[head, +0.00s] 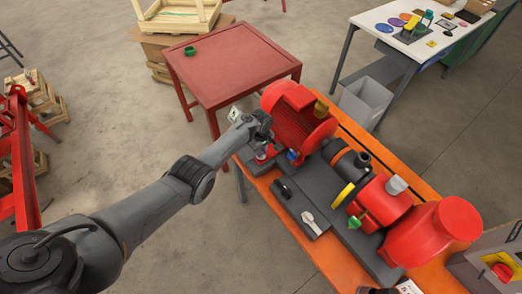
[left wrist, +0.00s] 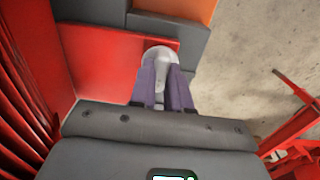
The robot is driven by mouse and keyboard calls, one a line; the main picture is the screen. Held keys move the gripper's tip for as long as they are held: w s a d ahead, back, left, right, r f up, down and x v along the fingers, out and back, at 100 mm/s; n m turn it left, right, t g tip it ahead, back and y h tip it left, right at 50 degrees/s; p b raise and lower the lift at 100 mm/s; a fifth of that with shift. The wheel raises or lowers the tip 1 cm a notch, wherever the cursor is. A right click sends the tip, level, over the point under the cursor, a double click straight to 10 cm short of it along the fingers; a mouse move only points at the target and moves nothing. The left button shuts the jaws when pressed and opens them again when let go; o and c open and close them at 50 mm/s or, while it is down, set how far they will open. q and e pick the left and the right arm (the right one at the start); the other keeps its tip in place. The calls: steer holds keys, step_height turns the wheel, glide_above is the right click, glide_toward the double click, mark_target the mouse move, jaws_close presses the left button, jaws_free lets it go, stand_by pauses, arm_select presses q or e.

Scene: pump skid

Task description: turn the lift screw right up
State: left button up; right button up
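My left gripper (head: 262,146) reaches in from the left to the near corner of the red motor (head: 297,118). In the left wrist view its two purple fingers (left wrist: 164,88) stand close together on either side of a pale grey, round-ended piece (left wrist: 160,54), which I take to be the lift screw. The fingers appear shut on it, hiding its lower part. It stands in front of a red block (left wrist: 98,55). In the head view the gripper hides the screw. I cannot make out my right gripper.
A blue-topped part (head: 293,155) stands just right of the gripper. A red table (head: 232,65) and a grey bin (head: 366,101) stand behind.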

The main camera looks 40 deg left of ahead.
arm_select(q)
jaws_close()
